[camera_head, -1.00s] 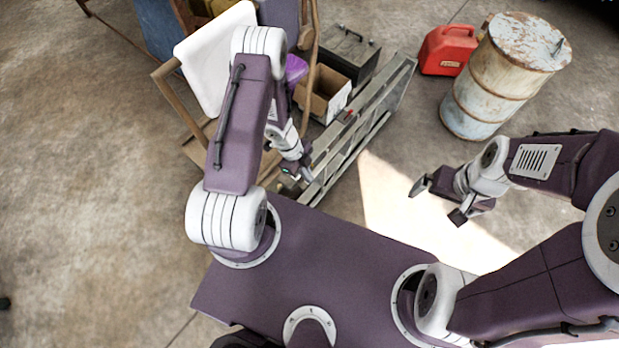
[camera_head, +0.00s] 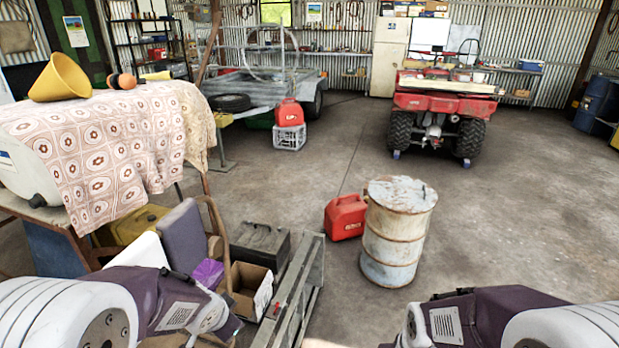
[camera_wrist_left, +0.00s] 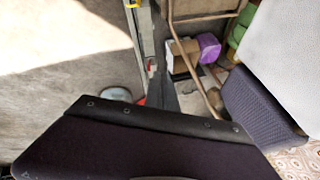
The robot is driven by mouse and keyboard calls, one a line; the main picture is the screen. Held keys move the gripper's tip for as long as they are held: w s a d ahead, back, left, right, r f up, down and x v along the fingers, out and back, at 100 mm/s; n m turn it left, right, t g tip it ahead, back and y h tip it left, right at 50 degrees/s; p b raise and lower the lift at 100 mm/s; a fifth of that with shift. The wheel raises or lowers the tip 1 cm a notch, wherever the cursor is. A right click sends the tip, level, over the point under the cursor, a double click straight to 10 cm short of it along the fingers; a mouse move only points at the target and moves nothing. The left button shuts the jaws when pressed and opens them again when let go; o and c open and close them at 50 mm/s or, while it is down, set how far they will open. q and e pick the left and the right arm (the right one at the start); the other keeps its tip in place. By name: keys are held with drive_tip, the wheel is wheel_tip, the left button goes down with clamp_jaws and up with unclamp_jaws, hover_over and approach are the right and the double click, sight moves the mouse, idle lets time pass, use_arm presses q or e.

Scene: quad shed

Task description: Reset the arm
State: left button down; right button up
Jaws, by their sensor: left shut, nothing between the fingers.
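My left arm comes in at the lower left of the head view. Its gripper (camera_head: 229,329) is a small dark shape at the bottom, beside the cardboard box and the ladder-like metal frame. It is shut and empty. A large dark panel with a riveted edge fills the bottom of the left wrist view. My right arm (camera_head: 480,315) lies low across the bottom right of the head view, and its gripper is out of the picture below.
Near my left arm are a grey chair back (camera_head: 184,236), a cardboard box (camera_head: 249,292), a black toolbox (camera_head: 260,243) and the metal frame (camera_head: 304,270). A rusty drum (camera_head: 395,250) and red fuel can (camera_head: 345,217) stand ahead. Floor to the right (camera_head: 510,230) is clear.

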use_arm(q)
drive_tip(key=s+d+f+n+g, duration=0.2)
drive_tip(key=s+f+n+g, duration=0.15)
drive_tip(key=s+n, duration=0.6)
wheel_tip(320, 180, up, 16)
drive_tip(key=s+m+p, duration=0.2)
drive_tip(key=p, duration=1.3)
drive_tip(key=shift+s+r+g+h+p, duration=0.2)
drive_tip(key=shift+s+g+h+p, duration=0.05)
drive_tip(key=shift+g+h+p, duration=0.2)
drive_tip(key=shift+a, duration=0.1)
